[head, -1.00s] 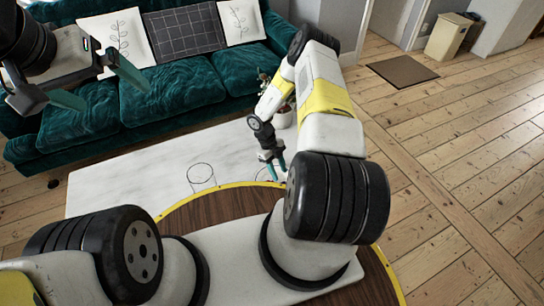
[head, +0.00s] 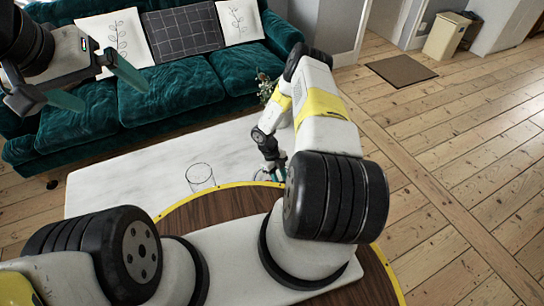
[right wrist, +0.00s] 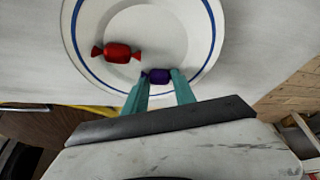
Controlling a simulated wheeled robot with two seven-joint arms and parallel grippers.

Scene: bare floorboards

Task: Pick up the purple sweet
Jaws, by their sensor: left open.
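The purple sweet (right wrist: 157,76) lies at the near edge of the white plate's (right wrist: 205,55) hollow in the right wrist view. The plate has a blue ring. A red sweet (right wrist: 117,53) lies on it, left of and beyond the purple one. My right gripper (right wrist: 159,80) has its teal fingertips on either side of the purple sweet; I cannot tell whether they press on it. In the head view my right gripper (head: 277,172) is low over the white table, and the sweets cannot be made out. My left gripper (head: 113,95) is open and empty, high at the upper left.
The white marble-look table (head: 130,182) has a clear glass (head: 200,177) left of the right gripper. A small plant (head: 265,88) stands behind the right arm. A green sofa (head: 170,95) with cushions is beyond. Wooden floor (head: 460,150) on the right is mostly free.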

